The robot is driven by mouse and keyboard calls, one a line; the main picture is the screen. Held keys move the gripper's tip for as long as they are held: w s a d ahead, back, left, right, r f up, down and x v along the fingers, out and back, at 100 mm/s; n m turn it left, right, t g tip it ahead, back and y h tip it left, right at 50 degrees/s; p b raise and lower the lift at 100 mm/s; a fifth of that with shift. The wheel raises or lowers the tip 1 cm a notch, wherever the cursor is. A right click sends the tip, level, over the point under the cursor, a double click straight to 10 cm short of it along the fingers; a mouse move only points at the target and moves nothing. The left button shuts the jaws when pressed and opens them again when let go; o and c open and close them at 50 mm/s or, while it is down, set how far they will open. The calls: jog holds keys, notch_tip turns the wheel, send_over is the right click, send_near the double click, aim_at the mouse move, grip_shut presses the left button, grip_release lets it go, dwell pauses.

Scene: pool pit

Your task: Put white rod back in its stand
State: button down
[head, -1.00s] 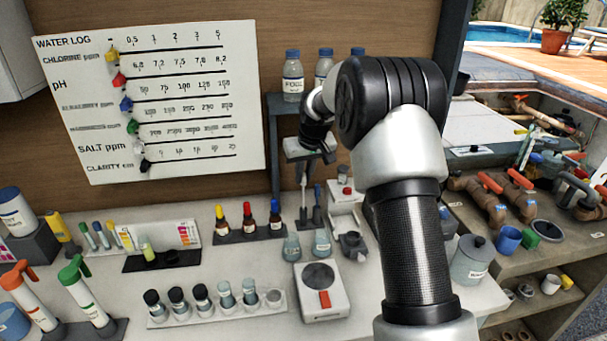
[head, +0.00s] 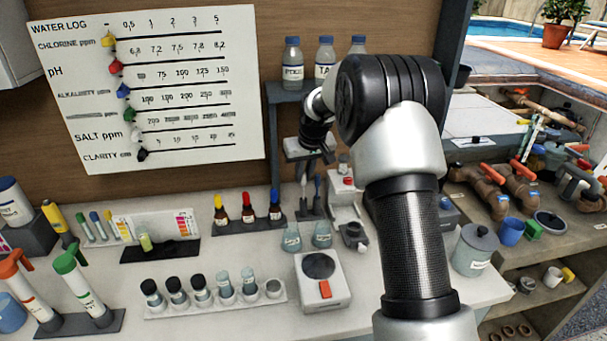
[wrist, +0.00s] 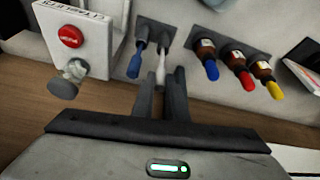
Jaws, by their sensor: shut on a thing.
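The white rod (wrist: 161,66) is between the fingers of my gripper (wrist: 166,78) in the wrist view, and the gripper is shut on it. The rod's far end is at the dark stand (wrist: 174,24); I cannot tell whether it is fully seated in a hole. A blue-handled rod (wrist: 137,64) stands in the same stand just left of the white one. In the head view the stand (head: 311,213) is on the bench below my gripper (head: 303,160), with the blue rod (head: 317,188) there. The fingertips are small and unclear in that view.
Dropper bottles with blue, red and yellow caps (wrist: 240,72) stand close by in a dark rack. A white device with a red button (wrist: 71,36) is on the other side. A raised shelf (head: 285,92) with bottles is behind. Flasks (head: 291,238) stand in front.

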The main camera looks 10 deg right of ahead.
jog(key=shift+f+b, duration=0.45)
jog(key=shift+f, duration=0.2)
dwell(0.6)
jog(key=c, duration=1.7)
grip_release()
jog(key=shift+o, duration=0.2)
jog(key=shift+r+p, duration=2.2)
jog(key=shift+r, duration=1.35)
